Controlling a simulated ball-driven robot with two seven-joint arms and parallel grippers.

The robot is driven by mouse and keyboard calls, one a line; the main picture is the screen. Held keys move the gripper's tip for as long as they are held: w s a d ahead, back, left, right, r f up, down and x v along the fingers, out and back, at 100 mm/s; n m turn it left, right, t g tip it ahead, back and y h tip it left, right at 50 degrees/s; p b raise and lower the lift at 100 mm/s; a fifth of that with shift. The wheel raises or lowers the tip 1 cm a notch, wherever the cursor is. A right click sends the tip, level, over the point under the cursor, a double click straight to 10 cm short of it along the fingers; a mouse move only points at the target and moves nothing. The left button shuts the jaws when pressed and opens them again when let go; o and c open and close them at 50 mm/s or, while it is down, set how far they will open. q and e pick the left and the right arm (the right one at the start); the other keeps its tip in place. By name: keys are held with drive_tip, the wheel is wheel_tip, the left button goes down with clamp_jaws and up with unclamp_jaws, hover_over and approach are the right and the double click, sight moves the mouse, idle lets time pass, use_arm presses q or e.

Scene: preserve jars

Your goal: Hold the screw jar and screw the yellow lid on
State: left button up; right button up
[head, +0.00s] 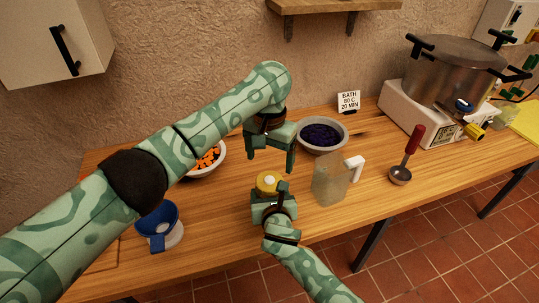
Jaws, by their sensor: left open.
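The yellow lid (268,181) shows in the head view near the table's middle, with a pale knob or spot on top. It sits on top of what seems to be the screw jar, whose body is hidden behind my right gripper. My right gripper (272,203) comes from the bottom and is at the jar just below the lid; its fingers are too hidden to tell their grip. My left gripper (270,158) is open and empty, its fingers pointing down, above and slightly behind the lid, apart from it.
A cloudy jug (329,182) with a white handle stands close to the right. A bowl of dark fruit (321,134) and a bowl with orange pieces (208,160) stand behind. A blue funnel (157,219) is left, a ladle (400,175) right, a pot (455,68) far right.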

sight(269, 180)
use_arm(q)
wheel_tip(269, 180, down, 8)
drive_tip(key=shift+r, duration=0.25)
drive_tip(key=c, duration=1)
drive_tip(key=m, duration=0.3)
drive_tip(key=o, duration=1.1)
drive_tip(key=shift+s, duration=0.1)
drive_tip(key=shift+d, duration=0.2)
